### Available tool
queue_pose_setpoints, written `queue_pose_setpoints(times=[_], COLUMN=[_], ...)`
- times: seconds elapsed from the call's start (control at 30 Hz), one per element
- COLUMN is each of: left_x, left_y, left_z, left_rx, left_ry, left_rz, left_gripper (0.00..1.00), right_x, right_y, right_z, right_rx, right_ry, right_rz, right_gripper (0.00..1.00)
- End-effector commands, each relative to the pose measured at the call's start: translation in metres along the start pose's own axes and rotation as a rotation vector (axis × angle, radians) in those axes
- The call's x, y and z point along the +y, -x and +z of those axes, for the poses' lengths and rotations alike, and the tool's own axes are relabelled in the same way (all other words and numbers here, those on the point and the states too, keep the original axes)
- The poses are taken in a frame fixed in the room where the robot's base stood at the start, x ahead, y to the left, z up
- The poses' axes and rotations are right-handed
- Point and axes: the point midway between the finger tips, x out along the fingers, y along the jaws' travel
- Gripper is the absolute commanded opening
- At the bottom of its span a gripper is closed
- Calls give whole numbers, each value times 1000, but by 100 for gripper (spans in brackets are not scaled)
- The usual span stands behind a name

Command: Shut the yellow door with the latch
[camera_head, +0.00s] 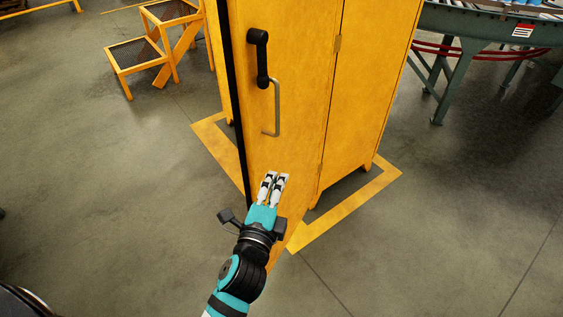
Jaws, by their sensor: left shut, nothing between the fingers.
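The yellow door (300,75) is the front panel of a tall yellow cabinet. A dark strip runs down its left edge; I cannot tell for sure how far it stands ajar. The black latch handle (261,60) hangs downward on the upper left part of the door. A grey metal pull bar (276,108) sits just below it. My left gripper (275,176) is shut and empty, in front of the door's lower part, below the pull bar. I cannot tell whether its fingertips touch the door. My right gripper is out of view.
The cabinet's side (370,90) is to the right, with hinges between it and the door. Yellow floor tape (350,205) surrounds the base. Yellow steps (145,58) stand at upper left, a roller conveyor (470,30) at upper right. The floor at left is clear.

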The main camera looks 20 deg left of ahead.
Motion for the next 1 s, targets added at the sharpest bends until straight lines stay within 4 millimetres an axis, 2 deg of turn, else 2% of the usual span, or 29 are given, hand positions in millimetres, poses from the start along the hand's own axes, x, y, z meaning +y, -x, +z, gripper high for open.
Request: queue_pose_setpoints(times=[0.2,0.53,0.6,0.73,1.0], left_x=[-4,-4,-3,-2,0], left_y=[-32,-102,-102,-105,-107], left_z=[0,0,15,30,39], left_rx=[-1,0,-2,0,0], left_ry=[-1,3,-2,0,4], left_rz=[-4,-2,2,0,1], left_gripper=[0,0,0,0,0], right_x=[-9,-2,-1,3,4], right_y=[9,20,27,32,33], right_z=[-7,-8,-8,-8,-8], right_rx=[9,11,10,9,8], right_ry=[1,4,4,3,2], right_rz=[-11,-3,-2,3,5], right_gripper=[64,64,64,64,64])
